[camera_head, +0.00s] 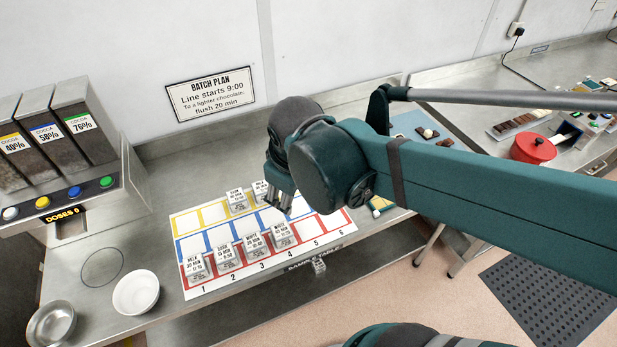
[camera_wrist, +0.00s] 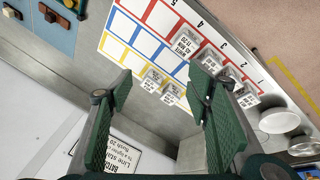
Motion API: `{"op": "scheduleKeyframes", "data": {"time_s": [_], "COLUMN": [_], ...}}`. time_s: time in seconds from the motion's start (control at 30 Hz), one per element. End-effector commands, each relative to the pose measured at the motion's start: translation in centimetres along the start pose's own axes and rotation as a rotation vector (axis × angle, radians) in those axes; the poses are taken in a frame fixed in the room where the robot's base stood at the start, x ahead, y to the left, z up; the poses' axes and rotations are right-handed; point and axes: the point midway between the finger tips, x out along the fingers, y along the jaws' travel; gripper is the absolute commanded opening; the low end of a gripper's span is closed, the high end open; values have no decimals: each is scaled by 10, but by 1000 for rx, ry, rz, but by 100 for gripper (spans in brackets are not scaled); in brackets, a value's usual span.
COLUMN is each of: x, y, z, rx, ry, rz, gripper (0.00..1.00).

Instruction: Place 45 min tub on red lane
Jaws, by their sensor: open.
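A lane board (camera_head: 188,222) with yellow, blue and red rows lies on the steel bench. Small labelled tubs stand in red cells 1 (camera_head: 197,267), 2 (camera_head: 227,256), 3 (camera_head: 254,243) and 4 (camera_head: 284,234). Two more tubs stand on the yellow row, a left one (camera_head: 237,201) and a right one (camera_head: 261,190). The labels are too small to tell surely which tub is 45 min. My gripper (camera_head: 281,208) is open and empty above the board. In the wrist view the yellow-row tubs (camera_wrist: 153,80) appear between my open fingers (camera_wrist: 161,82), farther off.
A white bowl (camera_head: 136,292) and a metal bowl (camera_head: 52,325) stand left of the board. A cocoa dispenser (camera_head: 65,150) stands at the far left. A blue mat (camera_head: 408,124) with chocolate pieces and a red pot (camera_head: 533,149) are to the right. Red cells 5 and 6 are empty.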

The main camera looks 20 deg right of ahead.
Motion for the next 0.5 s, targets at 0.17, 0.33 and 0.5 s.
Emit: {"op": "scheduleKeyframes", "data": {"time_s": [0.17,0.33,0.5], "x": [-14,-28,-39], "y": [8,16,22], "z": [10,18,25], "rx": [170,332,479], "ry": [73,147,214], "rz": [12,18,21], "gripper": [50,50,50]}}
